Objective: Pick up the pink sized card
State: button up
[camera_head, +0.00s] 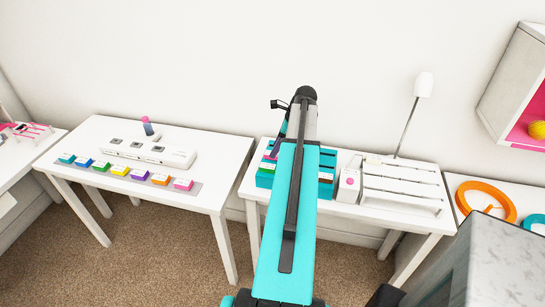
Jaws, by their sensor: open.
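A row of small coloured cards with white labels lies on a grey strip on the left table. The pink card (183,184) is at its right end. Another small pink piece (270,157) shows at the left side of a teal slotted box (265,181) on the middle table; I cannot tell whether it is a card. My gripper (276,149) is open, partly hidden by my teal arm, and appears over the left part of this box, close to the small pink piece. Whether they touch is unclear. My arm also covers the middle of the box.
The left table (218,150) also holds a white slotted device (150,151). Right of the teal box are a white box with a pink dot (349,185), a white rack (402,188) and a lamp (424,85). An orange ring (484,186) lies farther right.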

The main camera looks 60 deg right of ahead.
jog(key=shift+p+x, duration=0.45)
jog(key=shift+x, duration=1.15)
jog(key=shift+c, duration=0.2)
jog(key=c, duration=1.1)
